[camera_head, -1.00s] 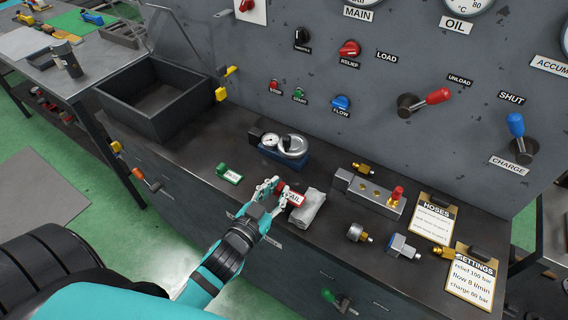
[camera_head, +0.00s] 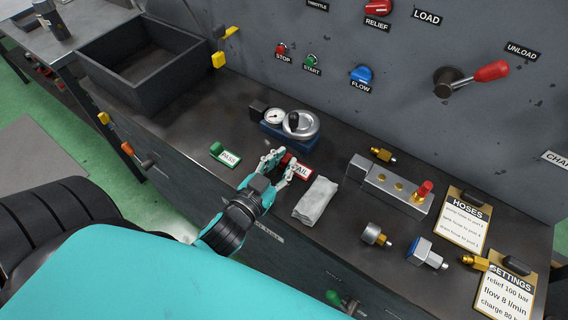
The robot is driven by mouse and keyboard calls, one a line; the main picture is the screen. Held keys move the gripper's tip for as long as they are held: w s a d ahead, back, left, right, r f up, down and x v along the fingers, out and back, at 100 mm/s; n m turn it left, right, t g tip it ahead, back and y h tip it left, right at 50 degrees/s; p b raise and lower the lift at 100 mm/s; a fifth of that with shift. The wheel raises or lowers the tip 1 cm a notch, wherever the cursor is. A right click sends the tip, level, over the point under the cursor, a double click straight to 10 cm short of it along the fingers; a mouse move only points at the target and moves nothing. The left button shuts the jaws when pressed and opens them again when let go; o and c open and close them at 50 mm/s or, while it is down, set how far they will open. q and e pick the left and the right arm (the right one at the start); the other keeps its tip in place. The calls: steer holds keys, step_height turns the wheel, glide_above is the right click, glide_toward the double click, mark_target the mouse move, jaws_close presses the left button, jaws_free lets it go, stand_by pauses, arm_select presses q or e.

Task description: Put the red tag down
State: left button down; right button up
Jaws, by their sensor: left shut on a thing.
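The red tag (camera_head: 300,170), with a white label reading FAIL, is at the bench top between the gauge block and the grey cloth. My left gripper (camera_head: 280,166) is shut on the red tag's left end. The tag is at or just above the bench surface; I cannot tell whether it touches. My right gripper does not show.
A green PASS tag (camera_head: 226,155) lies to the left. A gauge on a blue block (camera_head: 286,127) stands behind. A folded grey cloth (camera_head: 316,200) lies close on the right. A metal manifold block (camera_head: 388,187), fittings and two clipboards are farther right. An open dark bin (camera_head: 142,95) stands at left.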

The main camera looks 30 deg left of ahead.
arm_select(q)
steer(key=shift+s+r, duration=0.15)
steer(key=shift+s, duration=0.1)
steer(key=c, duration=1.7)
jaws_free()
steer(key=shift+f, duration=0.2)
steer(key=o, duration=0.5)
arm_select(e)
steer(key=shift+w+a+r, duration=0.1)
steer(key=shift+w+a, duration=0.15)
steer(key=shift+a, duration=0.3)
